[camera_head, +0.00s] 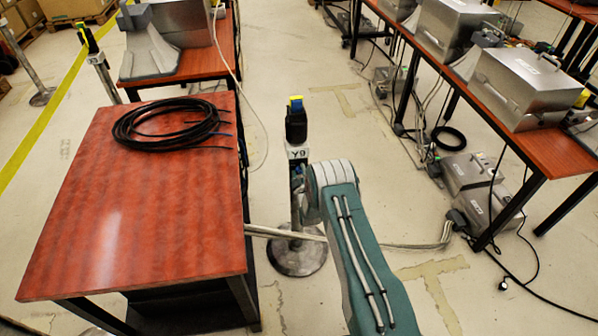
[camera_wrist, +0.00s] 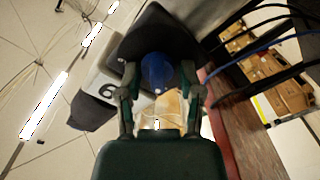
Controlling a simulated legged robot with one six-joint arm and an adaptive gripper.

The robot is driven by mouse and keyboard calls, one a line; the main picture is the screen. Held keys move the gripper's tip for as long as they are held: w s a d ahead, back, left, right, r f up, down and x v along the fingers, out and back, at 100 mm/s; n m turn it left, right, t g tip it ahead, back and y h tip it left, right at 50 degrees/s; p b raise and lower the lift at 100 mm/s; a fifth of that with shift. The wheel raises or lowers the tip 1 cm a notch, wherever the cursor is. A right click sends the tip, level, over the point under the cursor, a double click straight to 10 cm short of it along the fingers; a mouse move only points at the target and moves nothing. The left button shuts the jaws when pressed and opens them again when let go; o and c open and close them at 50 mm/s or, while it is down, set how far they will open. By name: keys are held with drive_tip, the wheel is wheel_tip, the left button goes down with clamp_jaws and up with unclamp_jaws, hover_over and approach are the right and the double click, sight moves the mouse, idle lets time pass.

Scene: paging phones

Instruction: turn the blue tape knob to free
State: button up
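The blue knob (camera_wrist: 156,72) shows in the wrist view on a dark post head, with a white label beside it. My gripper (camera_wrist: 157,88) is open, with one finger on each side of the knob. I cannot tell whether either finger touches it. In the head view the post (camera_head: 296,125) stands upright with a black head, a yellow and blue top and a "Y9" label (camera_head: 298,153). A small blue patch (camera_head: 297,170) shows below the label. My teal arm reaches up to the post's right side there, and my gripper is hidden.
A red-brown table (camera_head: 140,220) with a coil of black cable (camera_head: 170,122) stands left of the post. The post's round base (camera_head: 297,258) rests on the floor, with cables running beside it. A bench with metal boxes (camera_head: 525,85) stands at the right. Floor between is mostly clear.

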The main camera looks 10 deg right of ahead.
drive_tip(key=shift+s+a, duration=0.1)
drive_tip(key=s, duration=1.2)
drive_tip(key=shift+w+f, duration=0.1)
